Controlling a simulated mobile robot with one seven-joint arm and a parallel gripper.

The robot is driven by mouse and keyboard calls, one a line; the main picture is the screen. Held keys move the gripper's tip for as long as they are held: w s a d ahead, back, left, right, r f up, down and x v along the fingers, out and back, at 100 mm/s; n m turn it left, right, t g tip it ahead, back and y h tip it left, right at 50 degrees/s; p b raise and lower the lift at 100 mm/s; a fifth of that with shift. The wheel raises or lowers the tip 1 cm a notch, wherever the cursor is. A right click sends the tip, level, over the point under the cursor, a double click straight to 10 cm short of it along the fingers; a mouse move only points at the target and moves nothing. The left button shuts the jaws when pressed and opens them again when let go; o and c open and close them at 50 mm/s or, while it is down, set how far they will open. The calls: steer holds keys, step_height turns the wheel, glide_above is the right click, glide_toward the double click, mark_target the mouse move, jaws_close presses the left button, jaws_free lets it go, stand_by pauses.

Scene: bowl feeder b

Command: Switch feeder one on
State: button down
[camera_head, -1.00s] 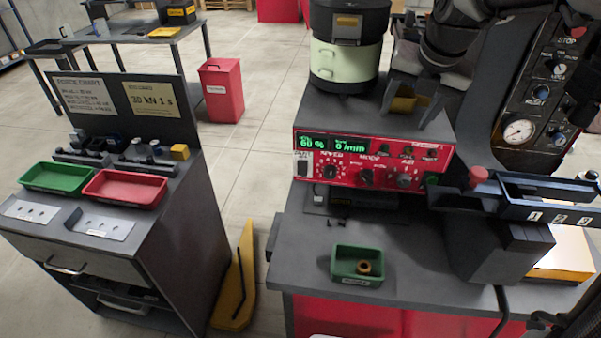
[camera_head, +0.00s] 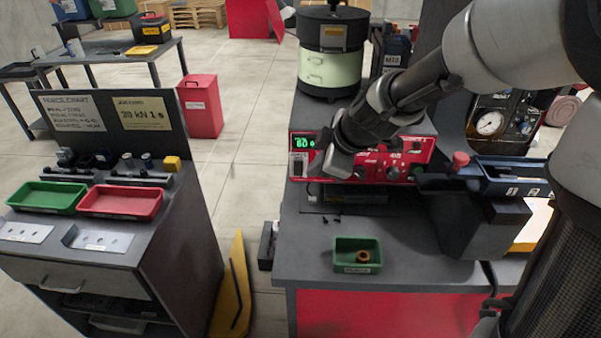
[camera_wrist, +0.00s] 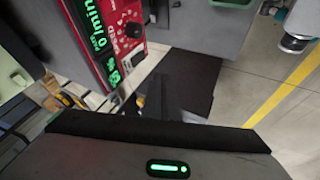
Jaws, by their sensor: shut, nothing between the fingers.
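The red control panel (camera_head: 408,152) is on the front of the bowl feeder (camera_head: 332,62), a dark drum with a pale green band. A small switch (camera_head: 298,165) shows at the panel's left end. My gripper (camera_head: 332,170) is in front of the panel's left part, just right of that switch, and hides the middle dial. It is shut and empty; I cannot tell whether it touches the panel. The wrist view shows the panel (camera_wrist: 118,45) and a black knob (camera_wrist: 134,30) beyond my gripper (camera_wrist: 160,92).
A green tray (camera_head: 345,256) with a ring inside stands on the grey bench (camera_head: 300,240). A dark chute (camera_head: 510,180) juts out at the right of the panel.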

mark_target(298, 169)
steer(key=shift+f, duration=0.1)
steer(key=w+a+f+p, duration=0.1)
steer(key=w+a+f, duration=0.2)
steer(key=w+f, duration=0.5)
steer(key=shift+w+a+f+p, duration=0.2)
steer(key=shift+w+f+p, duration=0.05)
steer(key=shift+p, duration=0.1)
steer(key=shift+f+b, duration=0.1)
steer(key=shift+b, duration=0.2)
steer(key=shift+w+b, duration=0.25)
steer(key=shift+b, duration=0.8)
